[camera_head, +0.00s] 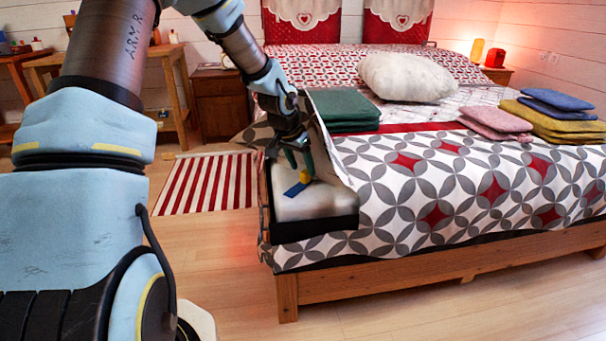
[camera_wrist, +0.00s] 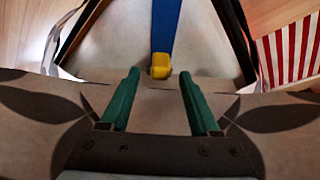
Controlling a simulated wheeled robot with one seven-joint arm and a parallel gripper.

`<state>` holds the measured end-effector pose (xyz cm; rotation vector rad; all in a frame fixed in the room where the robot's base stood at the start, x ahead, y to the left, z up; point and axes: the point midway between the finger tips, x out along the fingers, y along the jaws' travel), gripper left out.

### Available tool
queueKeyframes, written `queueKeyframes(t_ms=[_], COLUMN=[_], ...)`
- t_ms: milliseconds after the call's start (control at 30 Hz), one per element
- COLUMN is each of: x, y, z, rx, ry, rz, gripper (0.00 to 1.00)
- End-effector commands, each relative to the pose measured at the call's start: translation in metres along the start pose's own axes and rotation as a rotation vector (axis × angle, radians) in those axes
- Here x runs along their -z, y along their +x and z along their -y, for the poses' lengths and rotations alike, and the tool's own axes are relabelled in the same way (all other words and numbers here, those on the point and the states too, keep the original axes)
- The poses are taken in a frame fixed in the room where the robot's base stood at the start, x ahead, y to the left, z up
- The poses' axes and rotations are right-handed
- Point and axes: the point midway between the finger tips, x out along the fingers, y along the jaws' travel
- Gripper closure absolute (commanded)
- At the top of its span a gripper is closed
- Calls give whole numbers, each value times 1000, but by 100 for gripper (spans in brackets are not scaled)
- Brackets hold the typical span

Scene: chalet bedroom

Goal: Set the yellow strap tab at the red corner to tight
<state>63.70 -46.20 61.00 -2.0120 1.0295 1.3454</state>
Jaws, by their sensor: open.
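The yellow strap tab (camera_head: 305,176) sits on a blue strap (camera_head: 294,190) that lies over the pale mattress corner (camera_head: 318,205) at the near left of the bed. In the wrist view the yellow tab (camera_wrist: 160,66) is at the near visible end of the blue strap (camera_wrist: 165,25). My gripper (camera_head: 299,163) is over this corner, its green fingers pointing down close to the tab. In the wrist view my gripper (camera_wrist: 159,74) is open, with the tab in line with the gap between its fingertips. I cannot make out a red marking on this corner.
The patterned bedcover (camera_head: 450,200) is turned up beside the corner, right of my gripper. A green folded stack (camera_head: 345,108) lies behind it. A wooden bed frame (camera_head: 400,283) runs along the front. A striped rug (camera_head: 210,183) and open floor lie left.

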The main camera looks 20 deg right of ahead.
Motion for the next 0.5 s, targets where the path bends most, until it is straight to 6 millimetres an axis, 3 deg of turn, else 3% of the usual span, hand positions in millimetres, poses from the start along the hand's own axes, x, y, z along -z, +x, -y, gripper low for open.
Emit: queueKeyframes(t_ms=[200, 500], x=[0, 0], y=[19, 20], z=[0, 0], rx=[0, 1], ry=[1, 0], rz=[-1, -1], gripper=[38, 38])
